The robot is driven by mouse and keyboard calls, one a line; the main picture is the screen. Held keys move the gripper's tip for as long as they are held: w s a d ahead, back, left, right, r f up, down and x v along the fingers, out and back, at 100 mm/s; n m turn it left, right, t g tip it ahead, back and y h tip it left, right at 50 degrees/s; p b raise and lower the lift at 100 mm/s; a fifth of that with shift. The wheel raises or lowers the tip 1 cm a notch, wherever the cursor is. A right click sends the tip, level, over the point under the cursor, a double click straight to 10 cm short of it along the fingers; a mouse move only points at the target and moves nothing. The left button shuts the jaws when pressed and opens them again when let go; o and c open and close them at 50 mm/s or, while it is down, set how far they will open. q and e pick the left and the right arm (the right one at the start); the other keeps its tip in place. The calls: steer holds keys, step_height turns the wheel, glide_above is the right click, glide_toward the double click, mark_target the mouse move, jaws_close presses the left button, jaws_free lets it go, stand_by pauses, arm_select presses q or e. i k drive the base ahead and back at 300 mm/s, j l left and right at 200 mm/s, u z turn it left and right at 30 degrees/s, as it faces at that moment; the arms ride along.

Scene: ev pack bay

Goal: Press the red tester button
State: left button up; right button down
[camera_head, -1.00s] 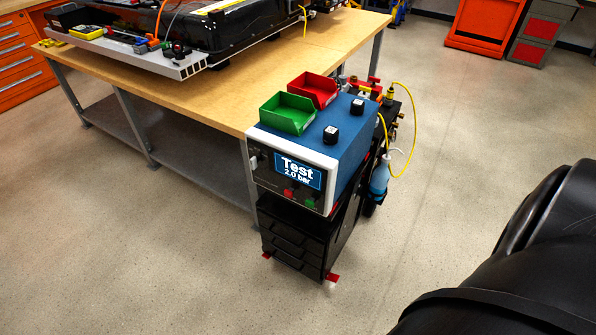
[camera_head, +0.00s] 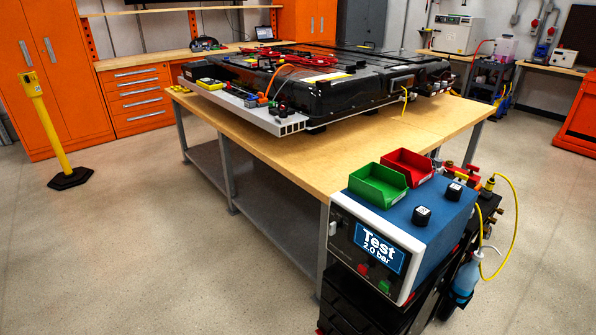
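The tester (camera_head: 415,228) is a blue box with a white-rimmed front, on a black drawer cart at the lower right in the head view. Its screen (camera_head: 379,247) reads "Test 2.0 bar". A small red button (camera_head: 362,270) sits on the dark front panel below the screen, with a green button (camera_head: 384,286) to its right. Nothing covers the red button. Neither of my grippers is in view.
A green bin (camera_head: 377,187) and a red bin (camera_head: 409,166) sit on the tester. A wooden workbench (camera_head: 300,160) with a black battery pack (camera_head: 330,95) stands behind it. A yellow post (camera_head: 48,130) stands at the left. The floor at front left is clear.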

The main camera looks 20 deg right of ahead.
mark_target(363, 269)
steer(key=z, duration=1.3)
